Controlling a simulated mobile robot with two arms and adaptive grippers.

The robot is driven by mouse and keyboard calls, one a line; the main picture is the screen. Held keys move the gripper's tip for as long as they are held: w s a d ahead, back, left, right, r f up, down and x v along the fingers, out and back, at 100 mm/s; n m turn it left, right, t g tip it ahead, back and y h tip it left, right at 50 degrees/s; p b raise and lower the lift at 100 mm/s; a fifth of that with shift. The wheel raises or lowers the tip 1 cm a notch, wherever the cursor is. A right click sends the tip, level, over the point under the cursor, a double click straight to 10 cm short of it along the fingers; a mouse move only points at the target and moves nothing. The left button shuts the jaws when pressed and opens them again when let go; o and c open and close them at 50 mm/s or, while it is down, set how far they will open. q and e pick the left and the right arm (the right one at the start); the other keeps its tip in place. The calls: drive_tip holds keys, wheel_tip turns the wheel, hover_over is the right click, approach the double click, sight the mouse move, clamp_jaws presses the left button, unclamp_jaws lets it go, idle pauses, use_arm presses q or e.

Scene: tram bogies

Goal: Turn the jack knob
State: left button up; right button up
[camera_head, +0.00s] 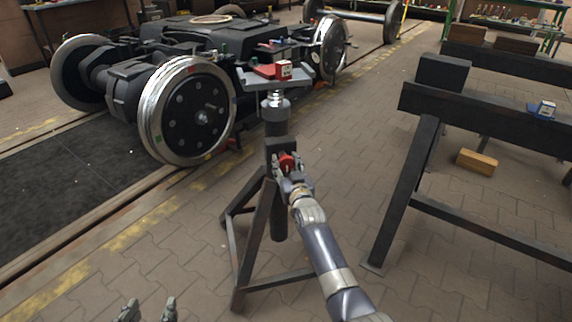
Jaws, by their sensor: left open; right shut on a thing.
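The jack (278,121) stands upright on a dark splayed-leg stand in the middle of the head view. Its red knob (287,162) sits on the side of the column. My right gripper (285,167) is at the knob and shut on it; the fingers partly hide the knob. My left gripper (148,311) shows at the bottom edge, open and empty, well apart from the jack.
A tram bogie (150,75) with large steel wheels stands on rails behind the jack at left. The jack's top plate (262,80) carries red and white items. A dark trestle (480,108) stands at right, with a wooden block (477,161) on the floor beneath.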

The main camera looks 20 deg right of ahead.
drive_tip(key=shift+f, duration=0.15)
drive_tip(key=o, duration=1)
drive_tip(key=shift+o, duration=0.2)
drive_tip(key=s, duration=1.2)
drive_tip(key=shift+a, duration=0.25)
